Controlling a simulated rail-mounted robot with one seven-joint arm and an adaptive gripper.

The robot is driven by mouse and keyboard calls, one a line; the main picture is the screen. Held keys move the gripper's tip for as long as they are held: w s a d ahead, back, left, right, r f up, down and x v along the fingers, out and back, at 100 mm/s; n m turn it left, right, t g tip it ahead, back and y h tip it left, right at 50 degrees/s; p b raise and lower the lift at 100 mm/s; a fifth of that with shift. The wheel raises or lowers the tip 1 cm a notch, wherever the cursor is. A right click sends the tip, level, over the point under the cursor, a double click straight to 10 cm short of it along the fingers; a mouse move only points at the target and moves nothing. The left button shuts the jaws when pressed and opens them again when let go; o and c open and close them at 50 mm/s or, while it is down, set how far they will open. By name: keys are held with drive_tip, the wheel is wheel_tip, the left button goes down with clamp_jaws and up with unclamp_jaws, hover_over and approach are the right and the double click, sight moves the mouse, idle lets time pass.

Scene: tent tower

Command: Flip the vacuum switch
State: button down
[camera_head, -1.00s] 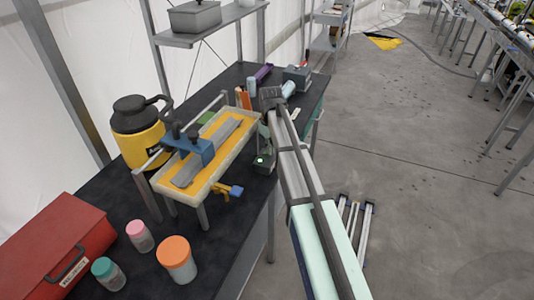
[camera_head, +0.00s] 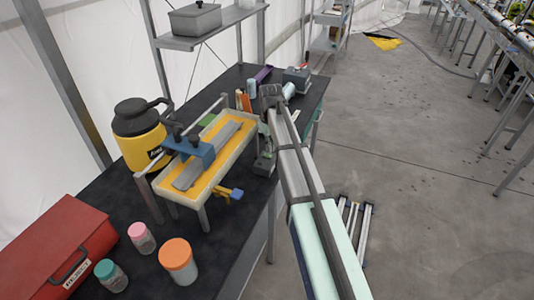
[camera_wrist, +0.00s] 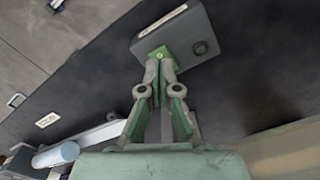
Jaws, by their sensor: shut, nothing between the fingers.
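A small grey switch box (camera_head: 262,165) sits on the dark bench, right of the yellow-bedded tray stand. In the wrist view the box (camera_wrist: 178,36) has a green switch (camera_wrist: 160,52) and a dark round knob on its face. My gripper (camera_wrist: 160,70) is shut and empty, with its fingertips at the lower edge of the green switch; I cannot tell whether they press on it. In the head view my arm partly hides the box and my gripper (camera_head: 267,148) is small beside it. The switch's exact position is hard to make out.
The tray stand (camera_head: 229,167) with a blue clamp is left of my gripper. A yellow jug (camera_head: 138,135) with a black top, a red box (camera_head: 55,250) and lidded jars (camera_head: 178,262) are on the bench. Small blocks and cylinders lie behind.

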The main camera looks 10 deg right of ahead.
sight(270, 156)
drive_tip(key=shift+r+p, duration=1.15)
drive_tip(key=shift+r, duration=1)
